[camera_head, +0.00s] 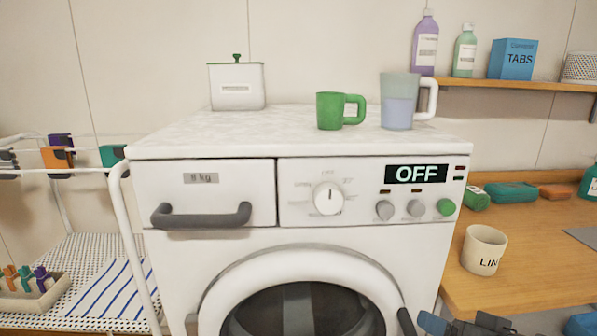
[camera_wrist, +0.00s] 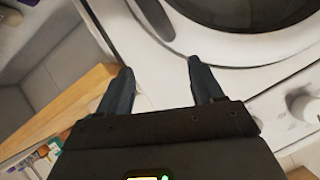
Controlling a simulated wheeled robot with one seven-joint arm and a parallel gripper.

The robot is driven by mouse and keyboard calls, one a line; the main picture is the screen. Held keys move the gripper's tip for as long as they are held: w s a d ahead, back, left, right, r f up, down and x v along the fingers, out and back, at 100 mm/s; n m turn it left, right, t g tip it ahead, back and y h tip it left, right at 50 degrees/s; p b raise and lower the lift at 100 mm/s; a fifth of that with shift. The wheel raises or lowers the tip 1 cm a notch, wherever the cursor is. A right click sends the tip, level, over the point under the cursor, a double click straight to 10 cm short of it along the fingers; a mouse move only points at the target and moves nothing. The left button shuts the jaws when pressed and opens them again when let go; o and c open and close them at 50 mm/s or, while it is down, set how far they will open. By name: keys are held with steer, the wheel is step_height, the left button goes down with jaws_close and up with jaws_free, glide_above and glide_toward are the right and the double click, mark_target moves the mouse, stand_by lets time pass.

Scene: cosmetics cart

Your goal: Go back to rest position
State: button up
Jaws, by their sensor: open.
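My gripper (camera_wrist: 158,90) is open and empty in the wrist view, its two dark fingers apart with the white front of the washing machine beyond them. In the head view, dark parts of my arm show at the bottom right edge, in front of the machine's lower right side; the fingertips are not clear there. The washing machine (camera_head: 240,250) stands in the middle with its drawer shut and its round door (camera_head: 300,262) at the bottom. Its display (camera_head: 417,173) reads OFF. The door and a white knob also show in the wrist view.
A green mug (camera_head: 330,110), a measuring jug (camera_head: 397,114) and a white canister (camera_head: 236,88) stand on the machine. A wooden counter (camera_head: 535,265) with a cream cup (camera_head: 483,250) is at right. A white rack (camera_head: 118,225) is at left. A shelf (camera_head: 510,84) holds bottles.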

steer(key=s+a+f+m+t+h, duration=0.1)
steer(key=s+a+f, duration=0.25)
steer(key=s, duration=0.65)
steer(key=s+a+f+h, duration=0.2)
steer(key=s+a+f, duration=0.15)
steer(key=s, duration=0.65)
steer(key=s+d+r+n+t, duration=0.1)
steer(key=s+r, duration=0.3)
steer(key=s, duration=0.6)
steer(key=s+d+r+n+t, duration=0.1)
steer(key=s+r, duration=0.3)
steer(key=s, duration=0.5)
steer(key=shift+s+d+n, duration=0.35)
steer(key=shift+d+n, duration=0.2)
steer(key=shift+n, duration=0.35)
